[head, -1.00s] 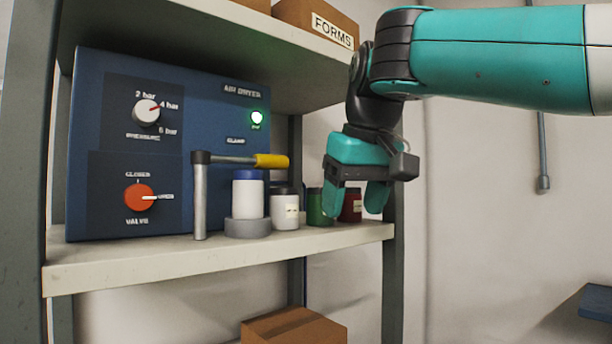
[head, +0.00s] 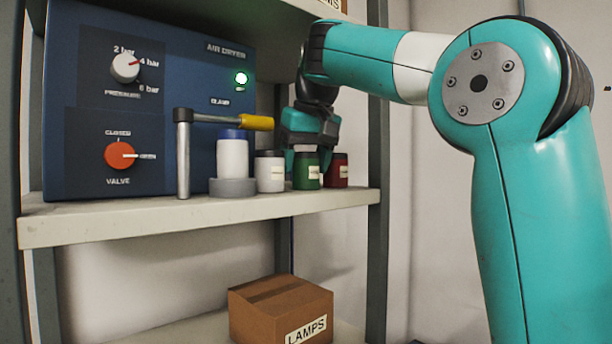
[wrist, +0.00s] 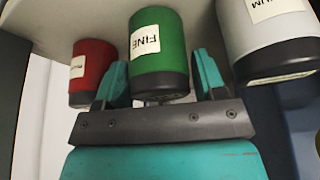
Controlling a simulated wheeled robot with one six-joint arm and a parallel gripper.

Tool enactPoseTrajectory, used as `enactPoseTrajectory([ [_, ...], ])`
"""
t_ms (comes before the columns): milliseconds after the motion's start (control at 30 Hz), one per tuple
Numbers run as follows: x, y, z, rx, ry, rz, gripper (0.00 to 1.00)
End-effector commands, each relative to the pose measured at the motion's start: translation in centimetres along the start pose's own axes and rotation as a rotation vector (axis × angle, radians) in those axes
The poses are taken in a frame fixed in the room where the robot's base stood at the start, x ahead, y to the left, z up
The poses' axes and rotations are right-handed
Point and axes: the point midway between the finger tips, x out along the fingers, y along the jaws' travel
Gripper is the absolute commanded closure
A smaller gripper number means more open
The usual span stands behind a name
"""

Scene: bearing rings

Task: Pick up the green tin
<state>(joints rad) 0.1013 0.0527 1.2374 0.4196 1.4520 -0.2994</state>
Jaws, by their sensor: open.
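The green tin (head: 304,178) has a dark lid and stands upright on the shelf (head: 120,226), between the white tin (head: 270,176) and the red tin (head: 338,174). My gripper (head: 307,164) is above it, pointing down, with a finger on either side of its upper part. In the wrist view, the green tin (wrist: 160,35) shows a "FINE" label and lies between the two open fingers of my gripper (wrist: 162,72). I cannot tell whether either finger touches it.
The red tin (wrist: 92,62) and white tin (wrist: 262,35) stand close outside the fingers. A blue-capped white jar (head: 232,158) sits in a grey ring (head: 232,187), near a yellow-handled lever (head: 257,122). A blue panel (head: 75,120) stands behind; a shelf is overhead.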

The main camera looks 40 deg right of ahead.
Motion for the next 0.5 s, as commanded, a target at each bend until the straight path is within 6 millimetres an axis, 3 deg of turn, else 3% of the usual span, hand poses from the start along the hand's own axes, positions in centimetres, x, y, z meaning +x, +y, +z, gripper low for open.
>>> enactPoseTrajectory([
  [267, 0.34, -0.02, 0.04, -0.001, 0.001, 0.000, 0.36],
  [433, 0.34, -0.02, 0.05, -0.001, 0.001, 0.000, 0.75],
  [500, 0.31, -0.02, 0.04, -0.001, 0.001, 0.000, 0.76],
])
